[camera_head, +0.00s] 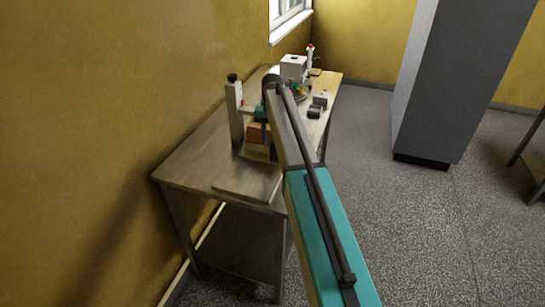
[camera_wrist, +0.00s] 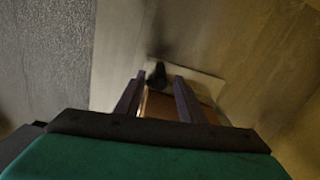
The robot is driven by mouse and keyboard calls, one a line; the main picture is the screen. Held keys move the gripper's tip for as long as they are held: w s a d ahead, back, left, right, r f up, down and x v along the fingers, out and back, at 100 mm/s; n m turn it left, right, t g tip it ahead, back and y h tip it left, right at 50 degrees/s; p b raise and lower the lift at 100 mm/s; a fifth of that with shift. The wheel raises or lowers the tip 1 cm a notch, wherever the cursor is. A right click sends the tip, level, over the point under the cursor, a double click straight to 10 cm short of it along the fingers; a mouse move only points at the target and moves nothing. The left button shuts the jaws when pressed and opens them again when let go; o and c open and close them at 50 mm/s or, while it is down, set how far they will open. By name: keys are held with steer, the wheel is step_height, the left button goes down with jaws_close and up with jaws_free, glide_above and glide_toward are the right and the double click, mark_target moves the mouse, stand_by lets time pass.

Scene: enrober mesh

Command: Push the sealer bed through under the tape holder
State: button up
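My gripper (camera_head: 264,140) points down over the table, with its dark fingers beside a brown box (camera_head: 254,132). In the wrist view the fingers of my gripper (camera_wrist: 160,80) stand apart. The brown box (camera_wrist: 160,104) shows between them and past the right finger, so they do not look closed on it. A pale upright post (camera_head: 235,112) with a black top stands just left of the box and may belong to the sealer. A pale plate (camera_wrist: 205,84) lies beyond the fingers. I cannot tell which part is the bed or the tape holder; my arm hides some of this area.
The wooden table (camera_head: 185,160) stands along the yellow wall. A flat board (camera_head: 240,183) lies at its near end. A white box (camera_head: 293,66) and several small items stand at the far end. A tall grey cabinet (camera_head: 440,85) is at right, with open floor between.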

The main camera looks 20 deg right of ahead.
mark_target(272, 160)
steer(key=shift+f+b, duration=1.15)
steer(key=shift+f, duration=1.65)
jaws_close()
